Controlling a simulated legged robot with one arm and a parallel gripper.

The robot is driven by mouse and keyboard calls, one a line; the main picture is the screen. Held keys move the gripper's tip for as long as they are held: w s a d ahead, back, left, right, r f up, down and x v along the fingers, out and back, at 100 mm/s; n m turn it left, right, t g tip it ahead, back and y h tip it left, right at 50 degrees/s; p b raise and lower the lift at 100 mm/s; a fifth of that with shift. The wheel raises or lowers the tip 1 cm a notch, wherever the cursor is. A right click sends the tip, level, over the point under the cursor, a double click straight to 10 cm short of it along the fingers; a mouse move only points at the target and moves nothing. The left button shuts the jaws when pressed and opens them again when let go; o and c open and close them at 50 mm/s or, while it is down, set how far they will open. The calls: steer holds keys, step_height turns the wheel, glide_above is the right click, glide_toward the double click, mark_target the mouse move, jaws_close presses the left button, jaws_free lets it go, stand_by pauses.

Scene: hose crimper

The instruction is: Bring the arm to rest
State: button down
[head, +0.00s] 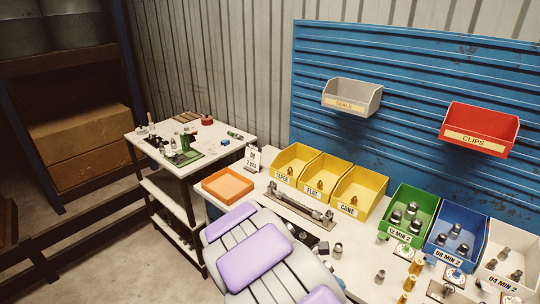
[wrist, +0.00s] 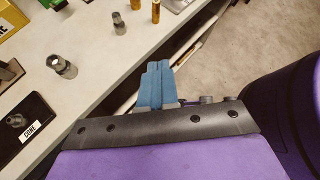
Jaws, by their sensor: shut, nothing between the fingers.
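My gripper (wrist: 157,68) shows in the wrist view as two blue fingers pressed together, with nothing between them. In that picture the fingers lie over the front edge of the white workbench (wrist: 105,50), and I cannot tell how high above it they are. My arm, with purple and pale grey covers, fills the lower middle of the head view, in front of the bench.
Yellow bins (head: 358,190), a green bin (head: 405,208) and a blue bin (head: 455,228) line the bench's back. An orange tray (head: 228,185) sits left. In the wrist view, a metal fitting (wrist: 62,66) and a CONE-labelled black plate (wrist: 22,130) lie left; open floor (wrist: 270,40) lies right.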

steer(key=s+d+r+m+g+y, duration=0.2)
steer(key=s+d+r+m, duration=0.1)
steer(key=s+r+m, duration=0.3)
steer(key=s+a+r+m+y, duration=0.2)
steer(key=s+m+y, duration=0.2)
steer(key=s+m, duration=0.3)
steer(key=s+a+r+m+y, duration=0.2)
steer(key=s+m+y, duration=0.3)
steer(key=s, duration=0.9)
steer(key=a+m, duration=0.1)
steer(key=m, duration=0.1)
steer(key=shift+s+a+r+m, duration=0.2)
steer(key=shift+a+r+m, duration=0.1)
steer(key=shift+m, duration=0.1)
